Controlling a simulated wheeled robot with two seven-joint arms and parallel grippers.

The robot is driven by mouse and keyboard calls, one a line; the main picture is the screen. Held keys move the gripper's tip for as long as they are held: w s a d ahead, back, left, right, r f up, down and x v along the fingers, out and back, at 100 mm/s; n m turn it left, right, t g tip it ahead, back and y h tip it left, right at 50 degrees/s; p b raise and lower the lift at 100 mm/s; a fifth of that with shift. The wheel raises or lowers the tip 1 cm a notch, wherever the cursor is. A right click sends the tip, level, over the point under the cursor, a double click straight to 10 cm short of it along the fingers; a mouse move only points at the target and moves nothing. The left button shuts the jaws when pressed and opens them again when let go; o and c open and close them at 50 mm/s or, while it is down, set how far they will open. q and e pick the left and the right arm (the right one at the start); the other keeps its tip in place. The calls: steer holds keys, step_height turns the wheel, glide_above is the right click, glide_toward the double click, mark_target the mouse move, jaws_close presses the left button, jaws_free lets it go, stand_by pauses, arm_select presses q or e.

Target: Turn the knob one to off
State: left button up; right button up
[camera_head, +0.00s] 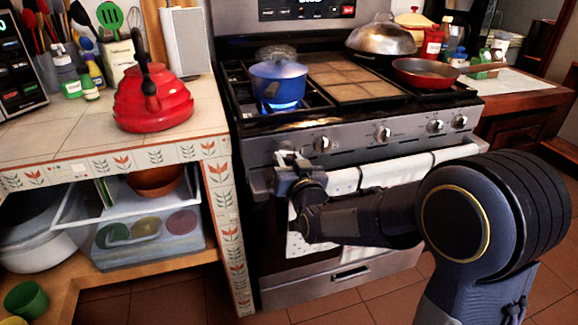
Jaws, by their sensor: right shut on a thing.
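The stove front (350,139) carries a row of silver knobs. My right gripper (289,160) is at the far left end of this row, shut on the leftmost knob, which it mostly hides. A second knob (322,144) is just to the right of the gripper, apart from it. A blue flame (283,106) burns under a blue pot (279,81) on the front left burner. My left gripper is not in view.
White towels (385,174) hang from the oven handle below the knobs, behind my right arm. A red kettle (150,102) stands on the tiled counter to the left. A red pan (425,71) and a metal dome lid (381,38) are on the right side of the stove.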

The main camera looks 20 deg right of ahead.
steer(key=m+b, duration=0.3)
steer(key=shift+f+m, duration=0.15)
steer(key=shift+m, duration=0.15)
steer(key=m+b, duration=0.4)
steer(key=shift+m, duration=0.3)
steer(key=m+b, duration=0.2)
steer(key=m, duration=0.1)
steer(key=m+b, duration=0.1)
steer(key=shift+r, duration=0.25)
steer(key=shift+d+r+m+b, duration=0.1)
steer(key=shift+r+m+b, duration=0.1)
steer(key=shift+m+b, duration=1.2)
steer(key=shift+m, duration=0.5)
steer(key=o, duration=1)
